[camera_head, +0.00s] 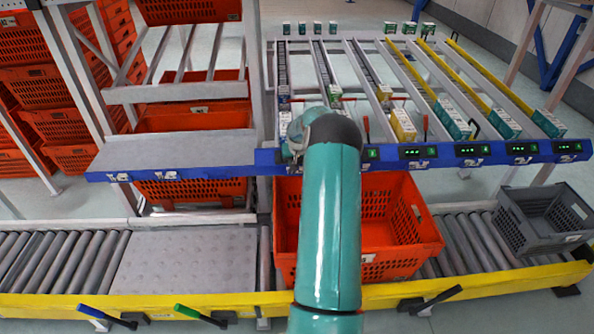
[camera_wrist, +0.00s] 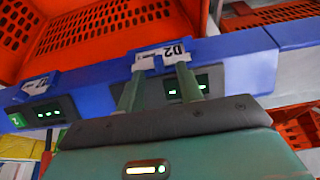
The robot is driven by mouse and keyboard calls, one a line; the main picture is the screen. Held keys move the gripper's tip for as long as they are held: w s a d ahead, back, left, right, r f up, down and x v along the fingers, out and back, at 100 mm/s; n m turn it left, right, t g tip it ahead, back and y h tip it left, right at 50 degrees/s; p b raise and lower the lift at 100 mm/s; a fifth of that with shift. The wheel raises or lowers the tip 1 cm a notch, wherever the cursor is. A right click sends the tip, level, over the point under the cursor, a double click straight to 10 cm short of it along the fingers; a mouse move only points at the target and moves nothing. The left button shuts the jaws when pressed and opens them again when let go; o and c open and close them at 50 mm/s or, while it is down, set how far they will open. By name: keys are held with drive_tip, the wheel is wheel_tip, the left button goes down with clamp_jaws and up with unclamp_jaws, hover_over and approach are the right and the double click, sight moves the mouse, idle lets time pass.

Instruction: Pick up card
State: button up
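A small white card marked D2 (camera_wrist: 163,55) sits on the blue rail (camera_wrist: 235,65) in the wrist view. My gripper (camera_wrist: 160,72) has its two green fingers apart, with the tips at the lower left and lower right of this card. I cannot tell whether the tips touch it. A second white card (camera_wrist: 38,84) is on the rail to the left, above a green-lit display. In the head view, my teal arm (camera_head: 332,215) reaches to the blue rail (camera_head: 225,168) and hides my gripper and the D2 card.
An orange tote (camera_head: 398,255) stands on the roller conveyor under the rail. A grey crate (camera_head: 545,235) is at the right. Small boxes, such as a yellow one (camera_head: 403,125), lie on the sloped lanes behind the rail. A bare metal plate (camera_head: 185,265) lies at the left.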

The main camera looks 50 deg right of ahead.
drive_tip(key=shift+w+d+f, duration=0.1)
drive_tip(key=shift+w+f, duration=0.05)
drive_tip(key=shift+f, duration=0.2)
clamp_jaws()
drive_tip(key=shift+r, duration=0.5)
wheel_tip(320, 180, up, 2)
drive_tip(key=s+a+r, duration=0.9)
drive_tip(key=a+r, duration=0.1)
drive_tip(key=a, duration=0.1)
